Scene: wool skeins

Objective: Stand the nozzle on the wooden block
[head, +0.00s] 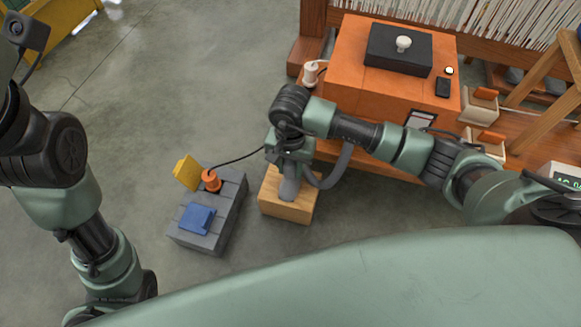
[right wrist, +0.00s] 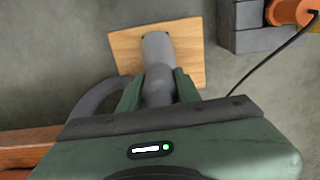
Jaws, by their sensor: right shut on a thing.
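The grey nozzle (head: 289,188) with its grey hose (head: 335,174) is in my right gripper (head: 288,165). In the right wrist view the fingers of that gripper (right wrist: 158,88) close on both sides of the nozzle (right wrist: 157,52). The wooden block (head: 302,212) stands on the floor below. The nozzle's end overlaps the block's top in the head view, and the block's top (right wrist: 189,40) shows behind it in the right wrist view. I cannot tell whether they touch. My left arm hangs at the left; its gripper is not visible.
Left of the block is a grey block stand (head: 228,215) with an orange spool-like piece (head: 211,181), a yellow piece (head: 186,173) and a blue piece (head: 197,218). A black cord runs from the orange piece. Behind stands an orange cabinet (head: 350,75). Grey floor is open at the left.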

